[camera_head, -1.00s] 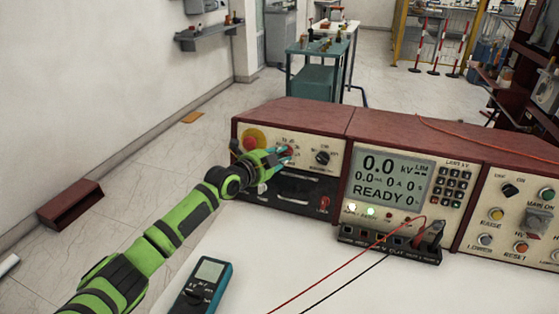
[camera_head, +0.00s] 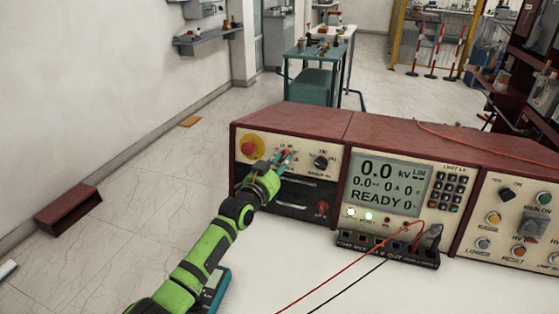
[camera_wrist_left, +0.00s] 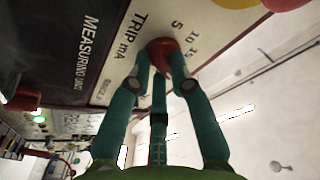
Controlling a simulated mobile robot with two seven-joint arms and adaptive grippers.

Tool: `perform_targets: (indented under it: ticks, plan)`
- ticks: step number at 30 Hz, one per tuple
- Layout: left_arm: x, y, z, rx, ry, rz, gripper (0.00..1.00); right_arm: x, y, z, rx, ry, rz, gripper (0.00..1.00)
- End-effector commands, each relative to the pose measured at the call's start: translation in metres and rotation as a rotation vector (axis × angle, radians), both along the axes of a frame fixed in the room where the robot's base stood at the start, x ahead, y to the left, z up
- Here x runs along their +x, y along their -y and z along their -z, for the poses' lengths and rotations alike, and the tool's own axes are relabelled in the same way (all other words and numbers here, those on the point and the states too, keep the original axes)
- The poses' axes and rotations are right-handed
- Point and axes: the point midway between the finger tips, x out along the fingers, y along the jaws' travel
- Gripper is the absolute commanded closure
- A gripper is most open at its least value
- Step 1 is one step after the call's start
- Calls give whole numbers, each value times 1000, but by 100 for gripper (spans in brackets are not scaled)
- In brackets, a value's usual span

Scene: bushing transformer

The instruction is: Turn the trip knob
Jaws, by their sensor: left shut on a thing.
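The trip knob is a red knob (camera_wrist_left: 162,46) beside the "TRIP mA" lettering and scale numbers in the left wrist view. In the head view it shows as a small red spot (camera_head: 286,154) on the cream left panel of the red-cased console (camera_head: 340,122). My left gripper (camera_head: 283,161) has teal fingers and is shut on the knob. In the left wrist view the fingertips (camera_wrist_left: 166,70) sit around the knob's near side. The fingers cover part of the knob, and I cannot read its setting. My right gripper is not in view.
A red and yellow emergency button (camera_head: 250,147) is just left of the knob, and a black knob (camera_head: 321,162) is to its right. A meter (camera_head: 216,290) lies partly hidden behind my left arm. Red and black leads (camera_head: 345,265) cross the white table.

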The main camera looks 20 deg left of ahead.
Motion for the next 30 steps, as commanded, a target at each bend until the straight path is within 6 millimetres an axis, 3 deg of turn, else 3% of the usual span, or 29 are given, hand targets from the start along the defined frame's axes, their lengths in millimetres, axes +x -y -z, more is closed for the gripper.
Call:
perform_targets:
  ticks: [18, 30]
  plan:
    - [1, 6, -9, -564, -12, -134, 100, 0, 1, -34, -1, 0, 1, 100]
    - [2, 6, -11, -801, -17, -190, 100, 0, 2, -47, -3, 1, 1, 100]
